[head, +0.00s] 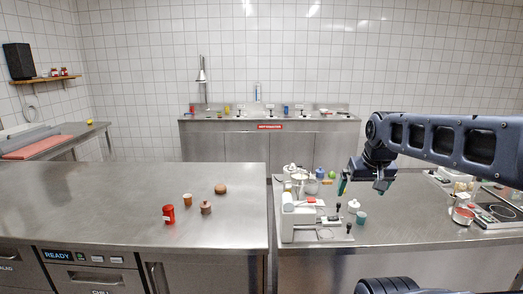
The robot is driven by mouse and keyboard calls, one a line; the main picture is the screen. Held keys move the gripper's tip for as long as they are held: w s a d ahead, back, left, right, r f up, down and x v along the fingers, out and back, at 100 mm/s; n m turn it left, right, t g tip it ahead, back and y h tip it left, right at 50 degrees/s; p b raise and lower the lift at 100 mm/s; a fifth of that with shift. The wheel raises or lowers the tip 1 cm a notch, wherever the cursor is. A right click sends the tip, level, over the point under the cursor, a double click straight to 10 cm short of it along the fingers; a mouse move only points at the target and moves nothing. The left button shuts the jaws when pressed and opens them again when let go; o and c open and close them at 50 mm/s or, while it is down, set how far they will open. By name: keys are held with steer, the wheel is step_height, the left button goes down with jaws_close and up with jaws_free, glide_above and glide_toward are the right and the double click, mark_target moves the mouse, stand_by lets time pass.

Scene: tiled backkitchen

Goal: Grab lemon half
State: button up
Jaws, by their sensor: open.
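I cannot clearly make out a lemon half in the head view. The small things clustered behind the white machine on the right counter are too small and crowded to tell apart. My gripper (363,186) hangs from the arm over the right steel counter (400,215), to the right of that cluster. It is open, and I see nothing held in it. Its fingers and my arm hide part of the counter behind them.
A white machine (300,218) stands at the right counter's left edge, with a teal cup (361,217) and white lidded pot (354,205) nearby. A red cup (168,214), lidded jar (206,207) and bun (221,188) sit on the left counter. A gap separates the counters.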

steer(key=c, duration=0.7)
steer(key=w+d+r+m+g, duration=0.1)
steer(key=w+m, duration=0.2)
steer(key=w, duration=0.4)
steer(key=w+d+r+m, duration=0.2)
steer(key=w, duration=0.5)
steer(key=w+d+f+m+g+h, duration=0.15)
steer(key=w+f+m, duration=0.3)
steer(key=w, duration=0.85)
steer(key=w+d+f+m+g+h, duration=0.1)
steer(key=w+d+f+m, duration=0.4)
steer(key=w, duration=0.9)
steer(key=w+f+m+g+h, duration=0.1)
steer(key=w+f+m+h, duration=0.15)
steer(key=w+f, duration=1)
steer(key=shift+m+y, duration=0.3)
steer(key=shift+m, duration=0.1)
steer(key=shift+s+x, duration=0.15)
steer(key=shift+x, duration=2.5)
steer(key=shift+s+x, duration=0.2)
steer(key=shift+x, duration=2.5)
